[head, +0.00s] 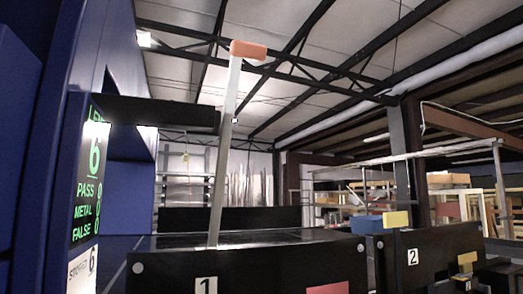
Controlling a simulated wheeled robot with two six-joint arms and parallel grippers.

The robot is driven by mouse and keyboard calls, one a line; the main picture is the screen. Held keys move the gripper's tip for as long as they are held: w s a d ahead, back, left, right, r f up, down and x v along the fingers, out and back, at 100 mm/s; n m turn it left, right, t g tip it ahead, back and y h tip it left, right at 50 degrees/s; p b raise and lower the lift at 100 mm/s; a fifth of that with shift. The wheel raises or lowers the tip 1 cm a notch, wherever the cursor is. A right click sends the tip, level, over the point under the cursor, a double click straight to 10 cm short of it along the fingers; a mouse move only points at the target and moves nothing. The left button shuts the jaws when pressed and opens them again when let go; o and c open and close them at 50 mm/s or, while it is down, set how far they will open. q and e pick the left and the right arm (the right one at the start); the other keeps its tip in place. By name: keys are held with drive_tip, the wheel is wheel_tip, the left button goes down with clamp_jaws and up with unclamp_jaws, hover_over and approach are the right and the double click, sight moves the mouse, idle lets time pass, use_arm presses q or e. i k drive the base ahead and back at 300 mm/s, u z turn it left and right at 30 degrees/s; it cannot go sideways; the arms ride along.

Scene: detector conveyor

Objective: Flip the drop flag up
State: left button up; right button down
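A tall grey metal post (225,150) with an orange block (248,50) at its top stands up from the black box marked 1 (265,268), leaning slightly right. It may be the drop flag; no label says so. A smaller yellow tab (397,219) shows near the black box marked 2 (425,265), and a red-orange piece (328,288) shows at the bottom edge, cut off by the frame. Neither of my grippers is in view.
A blue housing (127,185) on the left carries a dark display (90,180) with green text, including a 6, PASS, METAL and FALSE. A dark bar (160,113) juts right from it towards the post. Shelves and frames stand behind on the right.

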sight(240, 50)
drive_tip(key=k, duration=0.35)
drive_tip(key=u, duration=3.5)
drive_tip(key=k, duration=1.6)
drive_tip(key=z, duration=1.6)
